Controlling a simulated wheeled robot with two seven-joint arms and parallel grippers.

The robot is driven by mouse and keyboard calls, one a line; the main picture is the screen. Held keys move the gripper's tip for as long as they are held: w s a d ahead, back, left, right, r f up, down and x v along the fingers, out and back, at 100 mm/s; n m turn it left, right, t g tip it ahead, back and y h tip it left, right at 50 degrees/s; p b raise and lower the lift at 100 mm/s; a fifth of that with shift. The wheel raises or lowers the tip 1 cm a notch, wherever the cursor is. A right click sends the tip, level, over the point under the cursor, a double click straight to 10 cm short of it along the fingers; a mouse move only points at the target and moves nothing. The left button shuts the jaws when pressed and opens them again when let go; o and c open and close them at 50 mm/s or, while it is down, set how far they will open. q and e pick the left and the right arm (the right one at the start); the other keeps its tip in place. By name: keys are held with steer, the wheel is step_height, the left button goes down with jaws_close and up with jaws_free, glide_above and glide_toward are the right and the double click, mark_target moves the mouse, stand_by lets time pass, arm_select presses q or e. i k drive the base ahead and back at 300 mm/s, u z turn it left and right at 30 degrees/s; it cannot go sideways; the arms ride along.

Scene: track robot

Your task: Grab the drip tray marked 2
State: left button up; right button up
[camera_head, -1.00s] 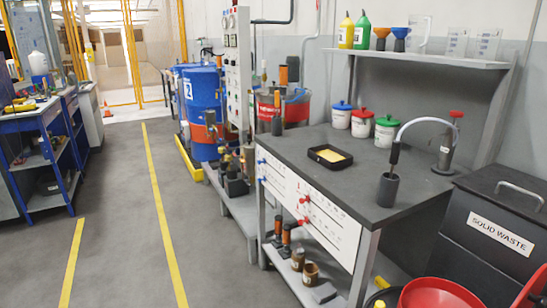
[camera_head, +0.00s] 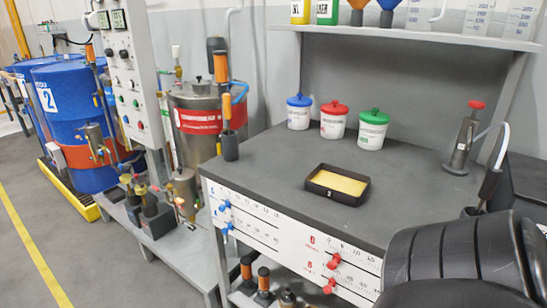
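A small black rectangular tray (camera_head: 337,185) with a yellow inside lies flat on the dark workbench top. No number is readable on it. A yellow drip tray (camera_head: 72,190) sits on the floor under the blue drums at the left. No mark shows on this tray, but the blue drum (camera_head: 88,120) above it carries a white label with a 2. A large dark rounded part, which looks like my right arm, fills the lower right corner and hides the bench's front right. Neither gripper shows.
The workbench (camera_head: 270,165) holds red, green and blue-lidded tubs (camera_head: 334,120) at the back and a pump (camera_head: 463,145) at the right. A control panel (camera_head: 125,75) and a steel drum (camera_head: 197,125) stand left of the bench. The floor at the far left is clear.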

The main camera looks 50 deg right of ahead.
mark_target(349, 187)
steer(key=i, duration=1.2)
steer(key=z, duration=2.95)
